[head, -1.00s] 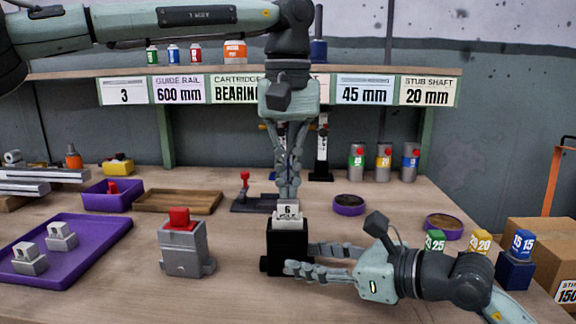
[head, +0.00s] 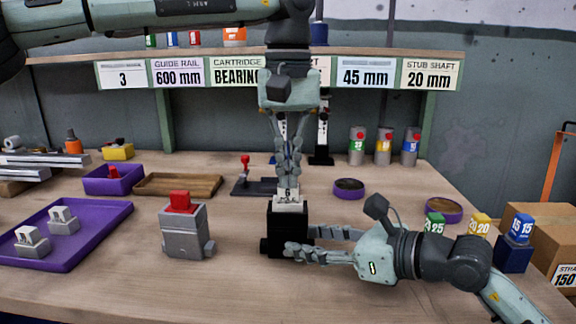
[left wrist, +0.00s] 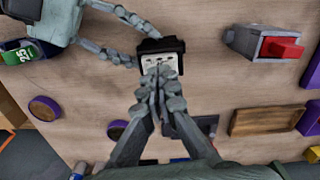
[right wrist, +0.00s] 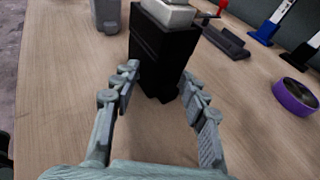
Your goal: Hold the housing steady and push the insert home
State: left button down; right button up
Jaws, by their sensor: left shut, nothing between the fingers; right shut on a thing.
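The black housing (head: 288,238) stands upright on the bench in the middle of the head view. A pale insert (head: 290,204) marked 6 sits in its top, with its upper part showing above the rim. My left gripper (head: 289,185) points straight down with its fingers shut, tips at the top of the insert; the left wrist view shows the tips over the insert (left wrist: 160,63). My right gripper (head: 300,243) comes in level from the right, shut on the housing, with a finger on either side of it (right wrist: 160,55). How deep the insert sits inside is hidden.
A grey housing (head: 186,234) with a red top stands to the left. A purple tray (head: 80,243) with two pale inserts lies further left. A black fixture with a red knob (head: 245,170) and a purple ring dish (head: 349,189) are behind. Colored blocks stand at right.

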pick_arm(q)
jog(key=shift+f, duration=0.6)
pick_arm(e)
jog(key=shift+s+f, duration=0.1)
jog(key=shift+f, duration=0.4)
pick_arm(q)
notch_tip(320, 180, up, 15)
dwell(0.3)
pick_arm(e)
jog(key=o, duration=0.9)
pick_arm(q)
jog(key=shift+f, duration=0.1)
pick_arm(e)
jog(key=shift+o, duration=0.2)
jog(key=shift+r, duration=0.2)
